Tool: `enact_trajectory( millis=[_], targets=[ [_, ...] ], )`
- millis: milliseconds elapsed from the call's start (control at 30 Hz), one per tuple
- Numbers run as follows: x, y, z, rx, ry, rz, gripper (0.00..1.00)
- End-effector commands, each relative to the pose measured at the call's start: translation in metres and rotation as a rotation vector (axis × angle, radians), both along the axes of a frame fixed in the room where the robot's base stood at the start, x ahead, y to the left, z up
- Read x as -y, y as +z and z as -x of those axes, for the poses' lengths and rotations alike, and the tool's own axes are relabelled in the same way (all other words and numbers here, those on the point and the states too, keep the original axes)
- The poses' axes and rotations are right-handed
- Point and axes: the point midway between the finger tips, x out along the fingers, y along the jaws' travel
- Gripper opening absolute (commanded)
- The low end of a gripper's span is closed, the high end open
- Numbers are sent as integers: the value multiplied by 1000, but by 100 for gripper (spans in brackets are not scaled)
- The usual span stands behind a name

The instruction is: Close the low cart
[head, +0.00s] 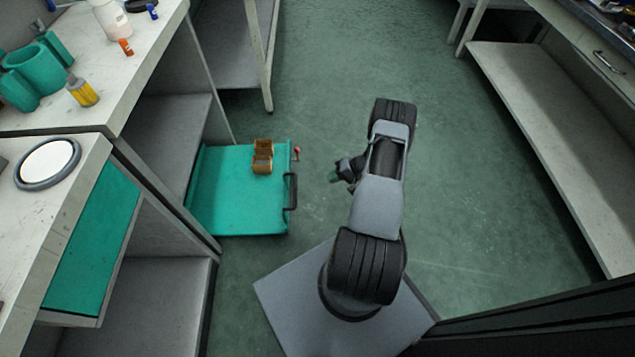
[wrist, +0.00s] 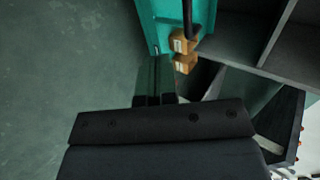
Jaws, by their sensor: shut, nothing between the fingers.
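The low cart (head: 235,207) is a flat teal tray near the floor. It stands out from under the left bench into the aisle, with its inner edge by the bench. A black handle (head: 291,191) is on its right edge. A brown item (head: 262,157) sits on its far part. My gripper (head: 334,178) is shut and empty, a short way right of the handle and apart from it. In the wrist view the gripper (wrist: 154,65) points toward the teal cart (wrist: 152,22), with brown blocks (wrist: 184,45) beside it.
A teal drawer (head: 92,245) shows in the near left bench. A small red part (head: 297,153) is at the cart's far right corner. A long low shelf (head: 550,140) runs along the right. The green floor between is clear.

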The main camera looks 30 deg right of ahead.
Motion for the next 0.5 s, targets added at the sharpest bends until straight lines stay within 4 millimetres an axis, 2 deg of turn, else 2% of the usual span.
enact_trajectory(
  millis=[500],
  targets=[
    [-65, -58, -36, -1, 3, 0, 0]
  ],
)
